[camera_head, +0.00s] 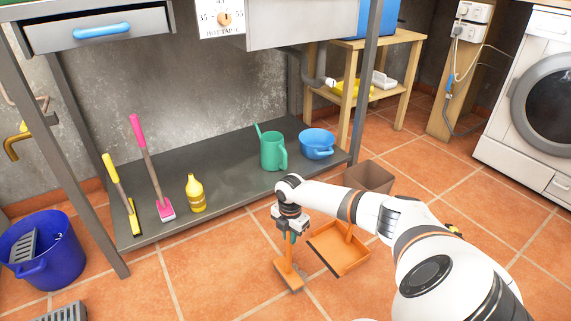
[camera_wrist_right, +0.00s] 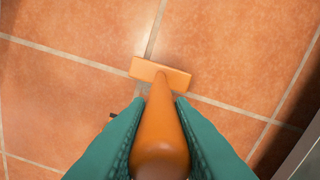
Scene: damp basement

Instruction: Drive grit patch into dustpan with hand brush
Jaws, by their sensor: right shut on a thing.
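My right gripper (camera_head: 291,236) is shut on the upright handle of an orange hand brush (camera_head: 288,277). The brush head is down at the tiled floor; whether it touches cannot be told. The right wrist view shows the green fingers (camera_wrist_right: 158,118) on both sides of the handle and the brush head (camera_wrist_right: 160,73) beyond them. An orange dustpan (camera_head: 337,259) with a dark front lip lies on the floor just right of the brush, partly behind my right arm. I cannot make out the grit patch in either view. My left gripper is not in view.
A grey low shelf (camera_head: 235,180) behind holds a green watering can (camera_head: 272,152), blue bowl (camera_head: 317,145), yellow bottle (camera_head: 195,193) and two long-handled tools. A brown bin (camera_head: 368,177) stands behind my arm. A blue bucket (camera_head: 42,252) stands left. Floor left of the brush is clear.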

